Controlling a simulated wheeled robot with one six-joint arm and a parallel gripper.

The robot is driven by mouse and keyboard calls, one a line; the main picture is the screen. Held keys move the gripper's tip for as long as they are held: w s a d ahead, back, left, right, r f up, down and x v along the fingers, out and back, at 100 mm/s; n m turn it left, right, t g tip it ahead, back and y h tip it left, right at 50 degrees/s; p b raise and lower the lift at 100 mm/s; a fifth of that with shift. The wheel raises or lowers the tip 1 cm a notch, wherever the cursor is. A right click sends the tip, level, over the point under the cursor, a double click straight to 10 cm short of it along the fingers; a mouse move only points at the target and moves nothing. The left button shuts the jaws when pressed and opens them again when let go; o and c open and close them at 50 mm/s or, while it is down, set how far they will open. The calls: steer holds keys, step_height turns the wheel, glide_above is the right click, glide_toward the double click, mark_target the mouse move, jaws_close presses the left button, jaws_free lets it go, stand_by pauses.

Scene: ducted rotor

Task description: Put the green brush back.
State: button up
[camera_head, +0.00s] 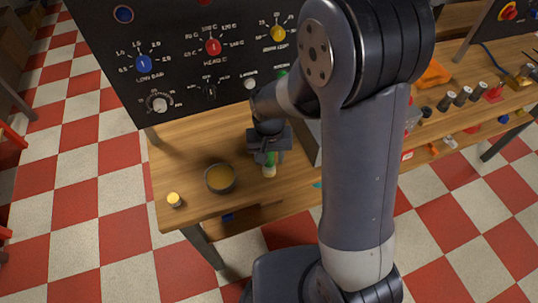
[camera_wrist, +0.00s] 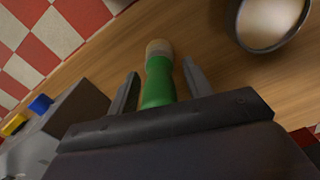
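The green brush (camera_head: 270,164) has a pale beige tip and is under my gripper (camera_head: 268,148) in the head view, above the wooden bench. In the wrist view the brush (camera_wrist: 159,80) lies between the two fingers of my gripper (camera_wrist: 160,88), its beige tip pointing away from the palm. A gap shows on each side between the brush and the fingers, so the gripper looks open around it. The near end of the brush is hidden by the gripper body. I cannot tell whether the brush touches the bench. No place for the brush can be made out clearly.
A round bowl (camera_head: 220,178) stands on the wooden bench (camera_head: 190,150) left of my gripper. A small yellow-topped item (camera_head: 175,200) is near the front left edge. A black control panel (camera_head: 180,60) rises behind. A grey box (camera_wrist: 60,120) with blue and yellow parts is left in the wrist view.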

steer(key=shift+o, duration=0.3)
steer(key=shift+r, duration=0.1)
step_height(320, 180, up, 12)
steer(key=shift+r, duration=0.1)
stand_by(0.3)
